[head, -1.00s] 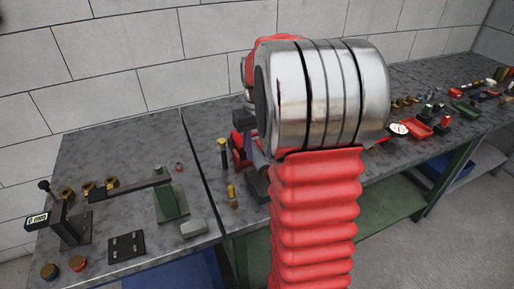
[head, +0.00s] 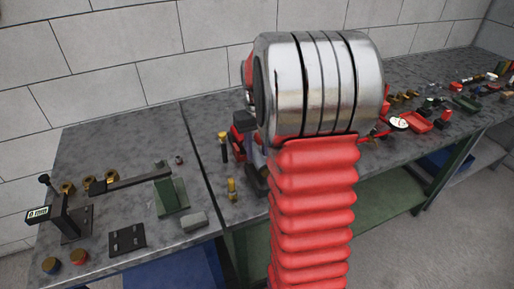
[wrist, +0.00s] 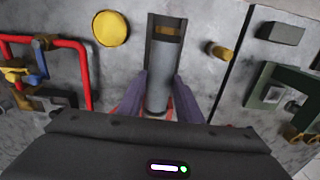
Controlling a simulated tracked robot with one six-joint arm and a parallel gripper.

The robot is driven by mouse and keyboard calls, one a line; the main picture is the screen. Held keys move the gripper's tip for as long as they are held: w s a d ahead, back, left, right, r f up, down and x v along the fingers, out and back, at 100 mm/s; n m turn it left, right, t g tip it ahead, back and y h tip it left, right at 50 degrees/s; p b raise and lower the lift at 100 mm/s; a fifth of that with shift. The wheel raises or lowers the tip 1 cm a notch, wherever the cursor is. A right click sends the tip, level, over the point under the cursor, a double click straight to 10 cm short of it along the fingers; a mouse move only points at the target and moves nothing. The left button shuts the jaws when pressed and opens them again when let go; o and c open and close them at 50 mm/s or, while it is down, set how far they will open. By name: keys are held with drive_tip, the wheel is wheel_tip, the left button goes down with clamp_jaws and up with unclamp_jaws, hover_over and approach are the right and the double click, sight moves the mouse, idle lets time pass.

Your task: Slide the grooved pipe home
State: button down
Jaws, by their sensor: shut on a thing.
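A grey grooved pipe (wrist: 157,92) lies between the two fingers of my gripper (wrist: 160,98) in the wrist view, and the gripper is shut on it. The pipe's far end points into a dark channel-shaped holder (wrist: 151,42), where a brass-coloured piece (wrist: 166,33) shows beyond it. I cannot tell whether the pipe's end touches the brass piece. In the head view my arm covers the gripper and the pipe.
A yellow disc (wrist: 110,28) and red pipework (wrist: 82,65) stand left of the holder. A brass fitting (wrist: 217,51) is close on its right, and a green stand (wrist: 283,92) lies farther right. The head view shows a digital gauge (head: 38,214) on the left bench.

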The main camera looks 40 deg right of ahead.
drive_tip(key=shift+f, duration=0.55)
drive_tip(key=shift+f, duration=0.35)
drive_tip(key=shift+f, duration=0.55)
drive_tip(key=shift+w+d, duration=0.3)
drive_tip(key=shift+w, duration=0.6)
drive_tip(key=shift+w+d, duration=0.25)
drive_tip(key=shift+w, duration=0.6)
idle(0.5)
drive_tip(key=c, duration=1.2)
unclamp_jaws()
wheel_tip(320, 180, up, 14)
drive_tip(key=shift+f, duration=0.15)
